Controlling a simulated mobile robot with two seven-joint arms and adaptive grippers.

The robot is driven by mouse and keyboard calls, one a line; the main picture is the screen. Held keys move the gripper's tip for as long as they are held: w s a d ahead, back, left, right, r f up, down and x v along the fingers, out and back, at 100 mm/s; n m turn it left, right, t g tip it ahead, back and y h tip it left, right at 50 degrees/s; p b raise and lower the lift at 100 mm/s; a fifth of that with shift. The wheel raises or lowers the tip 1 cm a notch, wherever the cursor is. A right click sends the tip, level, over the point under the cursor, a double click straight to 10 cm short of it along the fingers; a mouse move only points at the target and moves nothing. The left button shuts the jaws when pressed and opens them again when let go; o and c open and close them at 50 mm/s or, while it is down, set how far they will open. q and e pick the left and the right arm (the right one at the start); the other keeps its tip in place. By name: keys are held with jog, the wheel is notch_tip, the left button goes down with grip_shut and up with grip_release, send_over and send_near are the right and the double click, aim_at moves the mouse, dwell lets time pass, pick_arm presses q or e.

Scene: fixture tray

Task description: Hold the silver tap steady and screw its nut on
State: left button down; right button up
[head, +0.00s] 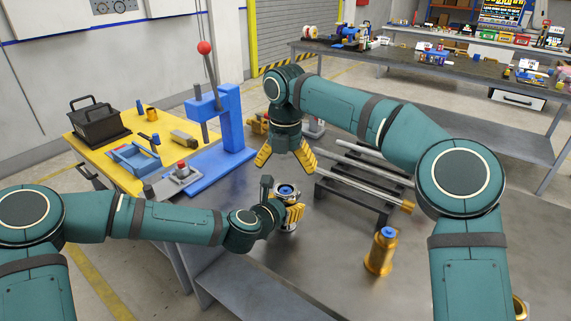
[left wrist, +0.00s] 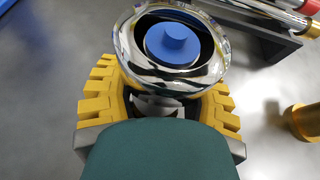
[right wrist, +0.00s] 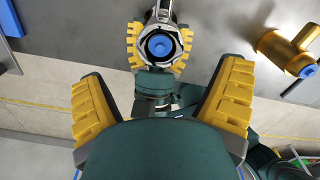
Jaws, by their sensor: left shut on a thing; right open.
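The silver tap (head: 287,199) stands on the grey table with a blue core in its round chrome top. It also shows in the left wrist view (left wrist: 128,42) and the right wrist view (right wrist: 148,42). My left gripper (head: 292,213) is shut on the silver tap, its yellow fingers on both sides of the body. My right gripper (head: 285,161) is open and empty above the tap, pointing down. In the right wrist view the tap lies beyond and between its fingertips. I cannot make out a separate nut for the silver tap.
A brass tap (head: 380,256) with a blue top stands to the right on the table. A black rack (head: 352,205) with silver rods lies behind. A blue press (head: 231,120) and a yellow bench (head: 106,150) are at left. The front of the table is clear.

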aim_at(286, 191)
pick_arm(q)
jog(key=shift+r, duration=0.1)
pick_arm(e)
jog(key=shift+f, duration=3.6)
jog(key=shift+c, duration=0.2)
jog(key=c, duration=1.2)
jog(key=o, duration=1.2)
jog(key=shift+r, duration=2.3)
